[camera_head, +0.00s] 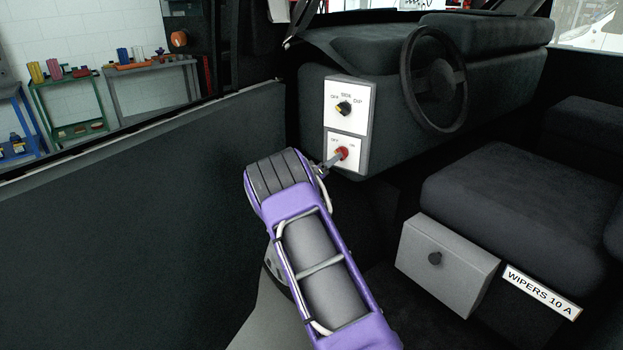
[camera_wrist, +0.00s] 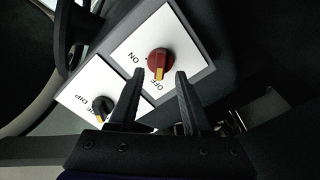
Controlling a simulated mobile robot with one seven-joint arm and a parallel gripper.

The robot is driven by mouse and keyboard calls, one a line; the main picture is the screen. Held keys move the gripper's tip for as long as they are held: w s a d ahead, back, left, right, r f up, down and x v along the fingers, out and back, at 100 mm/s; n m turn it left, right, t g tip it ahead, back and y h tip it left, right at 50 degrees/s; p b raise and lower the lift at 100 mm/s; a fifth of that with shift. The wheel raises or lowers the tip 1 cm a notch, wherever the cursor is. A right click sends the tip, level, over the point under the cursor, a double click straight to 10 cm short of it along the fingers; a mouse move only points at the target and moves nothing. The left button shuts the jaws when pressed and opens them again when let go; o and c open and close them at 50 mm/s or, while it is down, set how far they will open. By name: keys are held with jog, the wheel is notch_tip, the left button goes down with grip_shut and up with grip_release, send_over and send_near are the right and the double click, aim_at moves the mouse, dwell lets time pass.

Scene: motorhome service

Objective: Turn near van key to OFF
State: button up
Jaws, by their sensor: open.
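The red key switch (camera_head: 342,153) sits on the lower white panel (camera_head: 334,165) of the dash pedestal. In the wrist view the red key (camera_wrist: 161,58) has a yellow mark that points down in the picture, toward the OFF print; ON is printed to its left. My gripper (camera_head: 332,161) reaches up to the panel from below. In the wrist view its two dark fingers (camera_wrist: 162,74) are open, with their tips on either side of the key's lower part. I cannot tell whether they touch it.
A black knob (camera_head: 344,108) with a yellow mark, labelled OFF and DIP, sits on the panel just above. The steering wheel (camera_head: 434,80) is to the right. A seat (camera_head: 515,210) and a grey box (camera_head: 445,262) stand lower right. The dark door (camera_head: 130,210) is on the left.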

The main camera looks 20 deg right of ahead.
jog(key=v, duration=1.4)
jog(key=shift+a, duration=0.1)
